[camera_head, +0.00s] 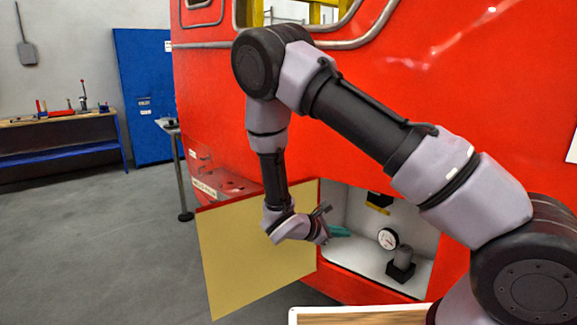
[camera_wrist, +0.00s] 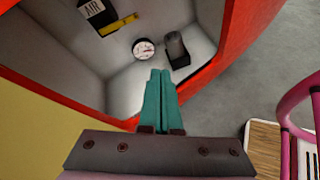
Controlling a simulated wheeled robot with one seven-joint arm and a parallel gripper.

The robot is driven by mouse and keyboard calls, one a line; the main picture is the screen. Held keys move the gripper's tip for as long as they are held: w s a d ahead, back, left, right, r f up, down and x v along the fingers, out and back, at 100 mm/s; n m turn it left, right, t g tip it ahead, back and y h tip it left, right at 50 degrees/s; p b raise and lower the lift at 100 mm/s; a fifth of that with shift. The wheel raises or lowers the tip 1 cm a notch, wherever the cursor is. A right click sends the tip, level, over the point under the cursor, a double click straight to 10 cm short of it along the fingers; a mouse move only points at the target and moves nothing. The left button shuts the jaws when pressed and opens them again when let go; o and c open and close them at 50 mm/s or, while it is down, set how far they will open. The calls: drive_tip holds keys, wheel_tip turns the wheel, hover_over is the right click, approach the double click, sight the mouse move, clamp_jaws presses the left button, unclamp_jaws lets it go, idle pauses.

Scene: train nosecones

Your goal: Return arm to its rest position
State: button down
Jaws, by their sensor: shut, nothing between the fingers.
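My arm reaches across the front of the red train nosecone (camera_head: 420,90), bent at the elbow. My gripper (camera_head: 340,231) is at the left side of an open compartment (camera_head: 428,247) low in the nosecone. Its teal fingers are together and empty in the wrist view (camera_wrist: 161,92), pointing into the compartment. A round white gauge (camera_head: 388,239) and a dark cylindrical fitting (camera_head: 402,264) are inside, apart from the fingers. The gauge (camera_wrist: 143,48) and fitting (camera_wrist: 177,50) also show beyond the fingertips in the wrist view. A yellow handle (camera_wrist: 118,25) sits by an "AIR" label.
The open cream door panel (camera_head: 245,255) stands left of the compartment, close behind my wrist. A wooden-topped surface (camera_head: 360,317) is at the bottom. A blue cabinet (camera_head: 142,90) and a workbench (camera_head: 60,135) stand far left. Grey floor between is free. A pink chair-like frame (camera_wrist: 292,120) is at right.

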drive_tip(key=s+d+r+m+g+y, duration=0.2)
drive_tip(key=d+r+m, duration=0.1)
drive_tip(key=r+m, duration=0.3)
drive_tip(key=s+d+r+m+g+y, duration=0.2)
drive_tip(key=s+r+m+y, duration=0.1)
drive_tip(key=r, duration=0.5)
drive_tip(key=s+d+r+m+g+y, duration=0.25)
drive_tip(key=r+m, duration=0.25)
drive_tip(key=r, duration=0.3)
drive_tip(key=s+r+m+t+y, duration=0.2)
drive_tip(key=s+r+m+t, duration=0.1)
drive_tip(key=r, duration=0.5)
drive_tip(key=s+d+r+m+t+y, duration=0.1)
drive_tip(key=s+r+m+t+y, duration=0.2)
drive_tip(key=s+r+m, duration=0.3)
wheel_tip(320, 180, up, 3)
drive_tip(key=shift+s+d+r+t+y, duration=0.2)
drive_tip(key=shift+s+t+y, duration=0.15)
drive_tip(key=shift+s+t, duration=0.35)
